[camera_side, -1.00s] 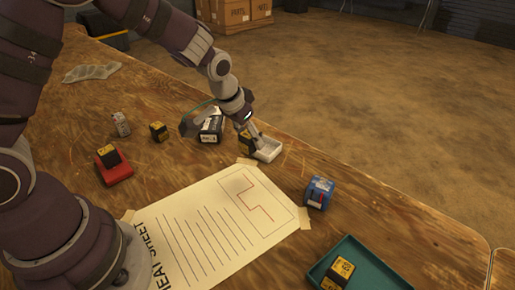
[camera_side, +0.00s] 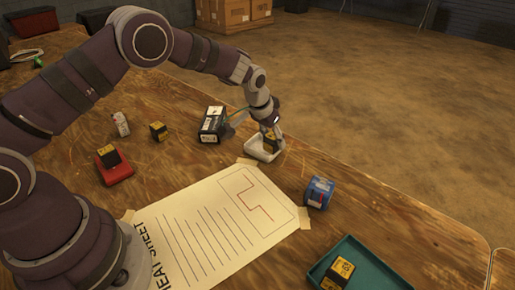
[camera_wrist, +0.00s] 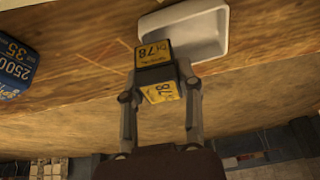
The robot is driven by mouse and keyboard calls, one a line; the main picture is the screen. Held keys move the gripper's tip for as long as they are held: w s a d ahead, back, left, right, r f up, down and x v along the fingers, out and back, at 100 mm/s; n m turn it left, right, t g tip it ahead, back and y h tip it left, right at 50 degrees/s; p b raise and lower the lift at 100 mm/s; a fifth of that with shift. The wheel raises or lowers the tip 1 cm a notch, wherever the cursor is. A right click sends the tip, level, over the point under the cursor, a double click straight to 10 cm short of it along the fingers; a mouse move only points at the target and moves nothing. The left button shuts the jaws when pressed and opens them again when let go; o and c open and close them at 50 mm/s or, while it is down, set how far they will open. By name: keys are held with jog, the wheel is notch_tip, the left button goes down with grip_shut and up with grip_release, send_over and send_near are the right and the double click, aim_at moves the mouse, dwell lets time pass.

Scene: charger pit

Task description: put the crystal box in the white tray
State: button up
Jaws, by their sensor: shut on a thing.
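My gripper (camera_side: 273,141) is shut on the crystal box (camera_side: 270,140), a small black-and-yellow block. In the side view the box is over the white tray (camera_side: 252,154), a small shallow tray near the table's far edge. I cannot tell whether it touches the tray floor. In the wrist view the box (camera_wrist: 156,51) is between the two fingers (camera_wrist: 160,88), with "78" printed on its yellow faces. The white tray (camera_wrist: 211,40) lies beyond it there, partly hidden by the box.
A black device (camera_side: 211,125) stands left of the tray, and a blue block (camera_side: 319,192) sits to the right. A paper sheet (camera_side: 210,225) lies in front.

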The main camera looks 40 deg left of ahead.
jog(key=shift+f, duration=0.2)
jog(key=o, duration=0.9)
jog(key=shift+o, duration=0.2)
jog(key=shift+r, duration=0.1)
jog(key=shift+r, duration=0.3)
jog(key=v, duration=1.2)
jog(key=s+a+r, duration=0.1)
jog(key=s+r, duration=0.2)
jog(key=s, duration=0.7)
jog(key=s+a+r+t, duration=0.1)
jog(key=s+r, duration=0.2)
jog(key=s, duration=0.7)
